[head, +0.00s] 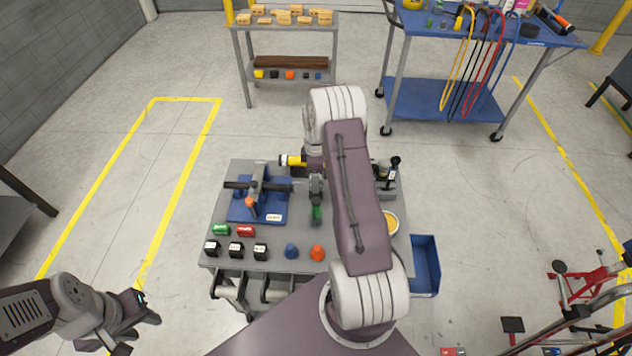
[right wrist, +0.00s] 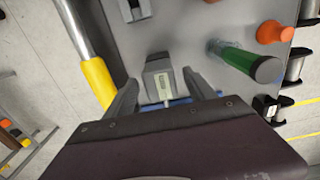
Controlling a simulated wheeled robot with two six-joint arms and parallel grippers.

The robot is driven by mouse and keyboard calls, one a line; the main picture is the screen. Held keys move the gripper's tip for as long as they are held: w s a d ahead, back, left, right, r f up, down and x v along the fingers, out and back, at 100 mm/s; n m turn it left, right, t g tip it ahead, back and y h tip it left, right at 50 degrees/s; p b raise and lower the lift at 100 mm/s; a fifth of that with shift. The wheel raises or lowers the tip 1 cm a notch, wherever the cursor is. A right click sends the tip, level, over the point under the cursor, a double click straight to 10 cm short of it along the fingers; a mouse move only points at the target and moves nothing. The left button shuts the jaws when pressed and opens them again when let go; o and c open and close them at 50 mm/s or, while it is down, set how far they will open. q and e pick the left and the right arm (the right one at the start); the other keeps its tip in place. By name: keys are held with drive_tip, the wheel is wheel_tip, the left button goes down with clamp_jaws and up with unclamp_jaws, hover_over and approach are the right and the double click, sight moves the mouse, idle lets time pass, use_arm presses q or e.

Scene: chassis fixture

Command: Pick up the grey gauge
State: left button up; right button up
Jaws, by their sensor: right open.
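A grey block with a pale strip on its face, which looks like the grey gauge (right wrist: 157,68), stands on the grey bench top in the right wrist view. My right gripper (right wrist: 161,88) is open, with one finger on each side of the block's near end. I cannot tell whether the fingers touch it. In the head view my right arm covers this spot, so the block cannot be made out there. My left gripper (head: 138,310) is low at the left in the head view, away from the bench, with nothing visible in it. Its jaw opening is unclear.
A green cylinder (right wrist: 240,58) and an orange knob (right wrist: 272,32) stand right of the block. The bench (head: 222,258) also carries a blue clamp fixture (head: 241,212), several black blocks (head: 236,250) and a yellow dish (head: 391,222). A blue bin (head: 426,265) hangs at its right.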

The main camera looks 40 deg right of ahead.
drive_tip(key=shift+a, duration=0.1)
clamp_jaws()
drive_tip(key=shift+r, duration=0.1)
drive_tip(key=shift+w+r, duration=0.15)
drive_tip(key=shift+r, duration=0.5)
wheel_tip(320, 180, up, 3)
drive_tip(key=shift+f+b, duration=0.1)
drive_tip(key=shift+b, duration=0.25)
drive_tip(key=s+a+r, duration=0.2)
drive_tip(key=s, duration=0.1)
drive_tip(key=s+a+r+b, duration=0.1)
drive_tip(key=s+a+r, duration=0.1)
drive_tip(key=s, duration=0.2)
drive_tip(key=s+a+r, duration=0.1)
drive_tip(key=s+r, duration=0.2)
drive_tip(key=shift+s+a, duration=0.15)
drive_tip(key=shift+a, duration=0.25)
